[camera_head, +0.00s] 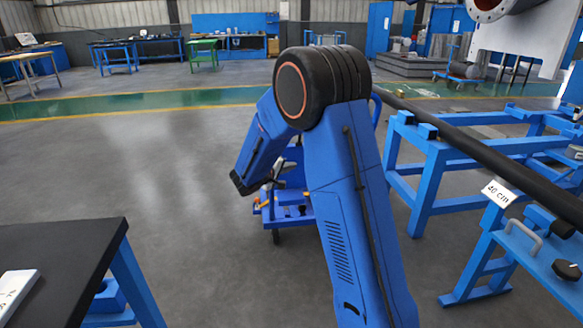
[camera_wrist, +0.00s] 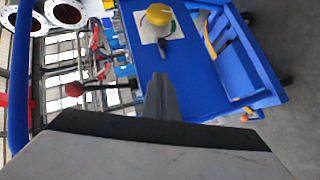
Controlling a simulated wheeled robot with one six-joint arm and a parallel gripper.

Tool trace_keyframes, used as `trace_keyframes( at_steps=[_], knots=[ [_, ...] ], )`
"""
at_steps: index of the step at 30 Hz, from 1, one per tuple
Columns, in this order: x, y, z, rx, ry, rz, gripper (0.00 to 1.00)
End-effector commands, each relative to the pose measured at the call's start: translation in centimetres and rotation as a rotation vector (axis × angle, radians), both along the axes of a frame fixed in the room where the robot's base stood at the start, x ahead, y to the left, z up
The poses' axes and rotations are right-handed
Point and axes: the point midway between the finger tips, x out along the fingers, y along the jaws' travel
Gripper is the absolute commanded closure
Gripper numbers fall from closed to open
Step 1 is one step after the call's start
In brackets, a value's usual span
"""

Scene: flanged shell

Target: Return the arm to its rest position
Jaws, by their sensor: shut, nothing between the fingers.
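My arm shows in the head view as a blue upper link rising to a black elbow joint, with the forearm bent down to the left. My gripper (camera_wrist: 161,84) shows in the wrist view as grey fingers closed together, with nothing between them. It points over a blue cart (camera_wrist: 200,92); I cannot tell the distance to its top. The cart (camera_head: 290,212) also shows in the head view, partly hidden behind my arm. In the head view the forearm's end overlaps the cart, and I cannot make out the fingers there.
A yellow round object (camera_wrist: 159,15) sits on a pale plate on the cart. A black-topped table (camera_head: 70,262) stands at the lower left. Blue stands (camera_head: 437,165) carry a long black bar (camera_head: 490,160) at the right, with a "40 cm" label. Open grey floor (camera_head: 130,180) lies left of my arm.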

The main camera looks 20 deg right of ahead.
Motion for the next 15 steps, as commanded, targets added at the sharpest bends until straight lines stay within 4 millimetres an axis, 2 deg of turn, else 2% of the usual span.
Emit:
trace_keyframes(
  at_steps=[11, 15],
  knots=[
    [-0.1, -0.1, 0.1, 0.002, 0.000, -0.002, 1.00],
    [-1.7, -0.6, 1.1, 0.020, 0.008, -0.029, 1.00]
  ],
)
